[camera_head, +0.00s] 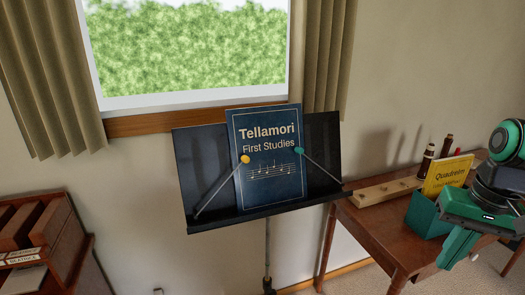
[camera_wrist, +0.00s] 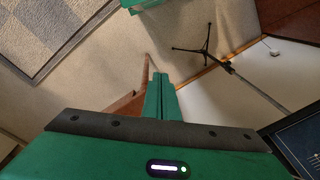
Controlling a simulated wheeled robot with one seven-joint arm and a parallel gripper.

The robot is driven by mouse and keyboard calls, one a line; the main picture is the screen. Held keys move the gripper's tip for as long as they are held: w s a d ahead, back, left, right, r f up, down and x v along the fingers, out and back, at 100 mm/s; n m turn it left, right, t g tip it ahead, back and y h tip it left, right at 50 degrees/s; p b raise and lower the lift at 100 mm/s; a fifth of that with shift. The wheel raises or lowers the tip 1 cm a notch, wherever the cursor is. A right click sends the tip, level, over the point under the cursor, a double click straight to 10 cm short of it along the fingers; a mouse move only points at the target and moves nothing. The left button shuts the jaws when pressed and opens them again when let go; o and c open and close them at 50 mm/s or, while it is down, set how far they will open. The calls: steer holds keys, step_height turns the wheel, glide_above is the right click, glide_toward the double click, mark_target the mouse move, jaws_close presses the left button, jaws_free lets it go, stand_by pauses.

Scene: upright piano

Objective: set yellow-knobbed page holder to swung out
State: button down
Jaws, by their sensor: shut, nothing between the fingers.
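A second rod with a teal knob (camera_head: 299,151) slants across the book's right edge. My gripper (camera_head: 447,262) is at the far right, in front of the side table, well apart from the stand. In the wrist view its green fingers (camera_wrist: 160,85) are together with nothing between them.
A wooden side table (camera_head: 352,222) at the right holds a teal box (camera_head: 424,216) with a yellow book (camera_head: 446,175), and a wooden block. A wooden shelf unit (camera_head: 62,240) stands at the lower left. The stand's tripod (camera_wrist: 205,48) spreads on the floor.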

steer(key=w+a+r+n+t+y, duration=0.1)
steer(key=w+a+r, duration=0.2)
steer(key=w, duration=0.3)
steer(key=w+a+r+n+t, duration=0.1)
steer(key=w+a+r, duration=0.2)
steer(key=w+r, duration=0.15)
steer(key=w+a+r+n+y, duration=0.2)
steer(key=w+a+r, duration=0.3)
steer(key=a, duration=0.5)
steer(key=w+a+r+n+y, duration=0.2)
steer(key=w+a+r+n, duration=0.3)
steer(key=a+r, duration=0.3)
steer(key=w+a, duration=0.1)
steer(key=a, duration=0.2)
steer(key=shift+r+y, duration=0.4)
steer(key=w+a+f, duration=0.1)
steer(key=a+f, duration=0.7)
steer(key=a, duration=0.1)
steer(key=shift+w+d, duration=0.1)
